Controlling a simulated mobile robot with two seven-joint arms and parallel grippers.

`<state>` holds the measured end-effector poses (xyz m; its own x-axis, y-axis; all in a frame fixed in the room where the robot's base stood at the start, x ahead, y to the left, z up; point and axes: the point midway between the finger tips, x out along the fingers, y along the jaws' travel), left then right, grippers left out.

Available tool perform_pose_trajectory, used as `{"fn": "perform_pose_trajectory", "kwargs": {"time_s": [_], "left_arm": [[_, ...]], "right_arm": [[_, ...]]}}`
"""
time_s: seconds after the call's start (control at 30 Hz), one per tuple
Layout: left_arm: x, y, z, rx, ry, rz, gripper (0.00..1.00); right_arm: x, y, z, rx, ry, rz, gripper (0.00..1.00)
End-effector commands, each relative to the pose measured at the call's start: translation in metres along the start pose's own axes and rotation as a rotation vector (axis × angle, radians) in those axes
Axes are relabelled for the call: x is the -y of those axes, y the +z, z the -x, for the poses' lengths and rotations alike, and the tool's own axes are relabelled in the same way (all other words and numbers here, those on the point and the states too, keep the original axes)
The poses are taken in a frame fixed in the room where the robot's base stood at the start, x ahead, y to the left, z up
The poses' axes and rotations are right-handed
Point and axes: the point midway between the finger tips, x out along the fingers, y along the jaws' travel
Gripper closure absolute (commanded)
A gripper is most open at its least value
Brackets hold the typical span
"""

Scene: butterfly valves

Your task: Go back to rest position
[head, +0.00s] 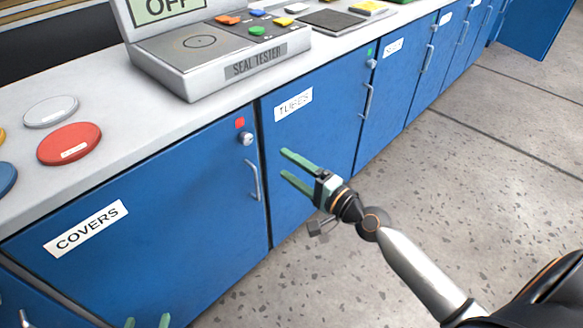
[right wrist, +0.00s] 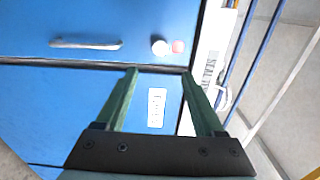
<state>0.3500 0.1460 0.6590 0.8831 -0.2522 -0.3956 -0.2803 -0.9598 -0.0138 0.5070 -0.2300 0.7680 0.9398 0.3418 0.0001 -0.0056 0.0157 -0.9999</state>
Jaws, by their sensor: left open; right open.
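My right gripper (head: 284,163) is open and empty in front of the blue cabinet fronts, near the seam between two doors. Its green fingers are spread apart, and they also show in the right wrist view (right wrist: 160,74) with nothing between them. My left gripper (head: 147,320) shows only as two green fingertips at the bottom edge of the head view. They are apart, and the rest of it is out of frame.
The COVERS door (head: 150,215) and the neighbouring blue door (head: 310,150) are shut, with protruding handles. Above, the white counter (head: 110,85) holds a seal tester (head: 215,55) reading OFF and round discs, including a red one (head: 69,144). The speckled floor (head: 470,150) is open at right.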

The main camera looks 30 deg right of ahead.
Motion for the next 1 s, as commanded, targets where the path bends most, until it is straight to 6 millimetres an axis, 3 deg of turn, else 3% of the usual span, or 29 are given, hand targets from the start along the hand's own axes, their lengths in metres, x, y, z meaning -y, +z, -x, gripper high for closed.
{"fn": "perform_pose_trajectory", "kwargs": {"time_s": [0.57, 0.77, 1.0], "left_arm": [[0.003, -0.001, -0.002, -0.001, -0.001, -0.014, 0.3], [0.002, 0.0, -0.001, 0.001, 0.0, -0.011, 0.3], [0.002, 0.001, -0.001, 0.002, -0.001, -0.009, 0.3]], "right_arm": [[-0.004, 0.004, 0.003, 0.004, 0.011, 0.03, 0.3], [-0.041, 0.042, 0.024, 0.045, 0.106, 0.345, 0.3], [-0.089, 0.098, 0.07, 0.147, 0.249, 0.945, 0.3]]}}
